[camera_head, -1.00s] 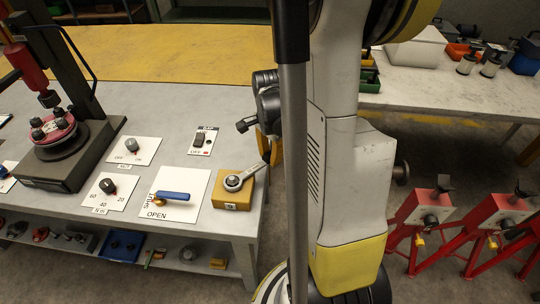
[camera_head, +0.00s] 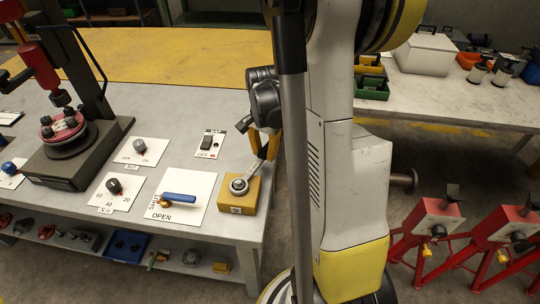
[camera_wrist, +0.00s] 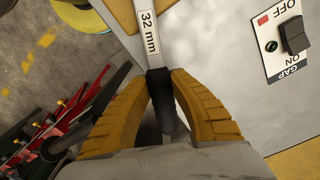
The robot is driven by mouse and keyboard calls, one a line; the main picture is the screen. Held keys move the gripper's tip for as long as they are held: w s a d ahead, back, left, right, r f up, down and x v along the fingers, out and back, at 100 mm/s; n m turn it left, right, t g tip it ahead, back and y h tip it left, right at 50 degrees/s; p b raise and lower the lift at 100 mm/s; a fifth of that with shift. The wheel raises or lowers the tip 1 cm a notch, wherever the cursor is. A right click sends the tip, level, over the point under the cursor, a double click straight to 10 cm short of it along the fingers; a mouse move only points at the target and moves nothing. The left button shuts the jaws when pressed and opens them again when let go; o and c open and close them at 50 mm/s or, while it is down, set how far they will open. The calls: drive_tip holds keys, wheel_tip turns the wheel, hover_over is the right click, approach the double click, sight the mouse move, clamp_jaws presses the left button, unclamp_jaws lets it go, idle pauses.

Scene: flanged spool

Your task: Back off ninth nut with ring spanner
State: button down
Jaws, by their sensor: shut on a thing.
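The ring spanner (camera_head: 252,174) has its silver ring end at the top of a yellow block (camera_head: 236,203) near the bench's right corner. Its handle slants up and right to my gripper (camera_head: 266,146). In the wrist view my gripper (camera_wrist: 164,85) is shut, its yellow fingers on either side of the dark part of the spanner handle. The pale shaft marked "32 mm" (camera_wrist: 149,32) runs on from the fingers. A red flanged spool (camera_head: 61,125) with dark nuts on it sits in the press stand at left. I cannot tell which nut is the ninth.
A panel with a blue lever (camera_head: 179,197) lies just left of the yellow block. Red stands (camera_head: 424,222) are on the floor at right. A second bench (camera_head: 460,105) holds boxes.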

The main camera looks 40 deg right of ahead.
drive_tip(key=shift+w, duration=0.25)
drive_tip(key=shift+w+a+n, duration=0.3)
drive_tip(key=shift+w+n, duration=0.4)
drive_tip(key=shift+w+a+n, duration=0.3)
drive_tip(key=shift+w+n, duration=0.35)
drive_tip(key=shift+n, duration=0.05)
drive_tip(key=shift+w+a+n, duration=0.45)
drive_tip(key=shift+w+n, duration=0.15)
drive_tip(key=shift+n, duration=0.1)
wheel_tip(320, 180, up, 6)
drive_tip(key=p, duration=0.3)
drive_tip(key=shift+p, duration=0.35)
